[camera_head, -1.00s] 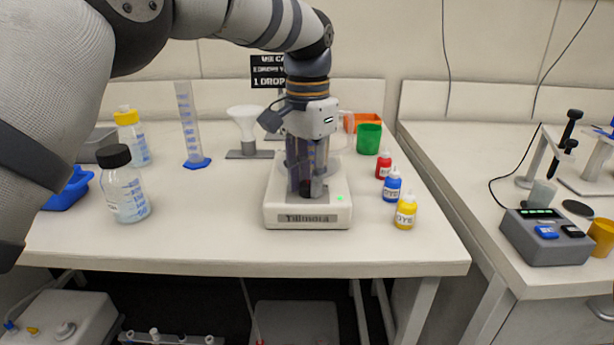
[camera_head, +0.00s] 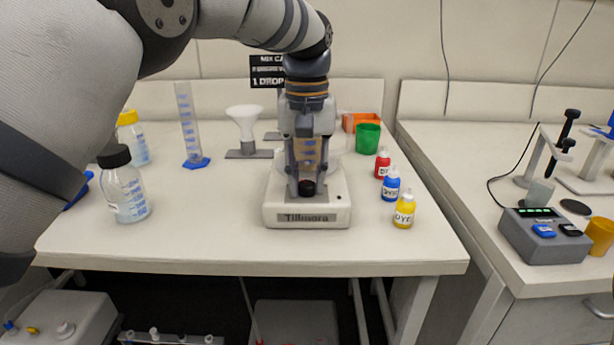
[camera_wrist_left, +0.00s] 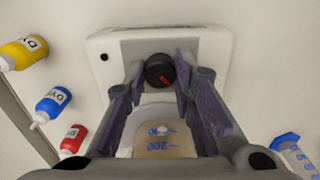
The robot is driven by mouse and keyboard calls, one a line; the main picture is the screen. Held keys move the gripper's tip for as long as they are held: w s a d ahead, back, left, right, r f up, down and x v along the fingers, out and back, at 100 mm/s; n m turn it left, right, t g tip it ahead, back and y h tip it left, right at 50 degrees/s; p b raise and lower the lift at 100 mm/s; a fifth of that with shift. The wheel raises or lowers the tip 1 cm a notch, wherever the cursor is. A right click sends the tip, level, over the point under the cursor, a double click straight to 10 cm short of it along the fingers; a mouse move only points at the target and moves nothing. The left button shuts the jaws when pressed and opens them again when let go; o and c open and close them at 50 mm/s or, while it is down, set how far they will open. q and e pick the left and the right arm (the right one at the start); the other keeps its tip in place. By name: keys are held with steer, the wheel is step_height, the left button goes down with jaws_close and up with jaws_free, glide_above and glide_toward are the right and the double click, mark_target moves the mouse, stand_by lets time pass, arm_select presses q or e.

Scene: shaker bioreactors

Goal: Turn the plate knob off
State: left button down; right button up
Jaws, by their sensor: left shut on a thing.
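The white plate device (camera_head: 285,215), labelled Tillmora, stands near the front of the table. Its round black plate knob (camera_head: 306,188) is on its front top. In the left wrist view the knob (camera_wrist_left: 160,71) shows a red mark pointing to the lower right. My left gripper (camera_head: 306,185) points down and is shut on the knob, one finger on each side; its fingertips also show in the left wrist view (camera_wrist_left: 160,72). The small round indicator (camera_head: 339,197) right of the knob is dark. My right gripper is not in view.
A beaker with blue markings (camera_wrist_left: 165,143) stands on the device just behind the knob, between my fingers. Red (camera_head: 383,166), blue (camera_head: 391,187) and yellow (camera_head: 404,212) dye bottles stand to the right. A black-capped bottle (camera_head: 126,190) stands left. The table front is clear.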

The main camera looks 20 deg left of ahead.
mark_target(306, 184)
arm_select(q)
steer(key=shift+n, duration=0.3)
stand_by(0.4)
steer(key=c, duration=1.3)
jaws_free()
steer(key=shift+c, duration=0.2)
step_height(306, 184, up, 8)
steer(key=shift+f, duration=0.25)
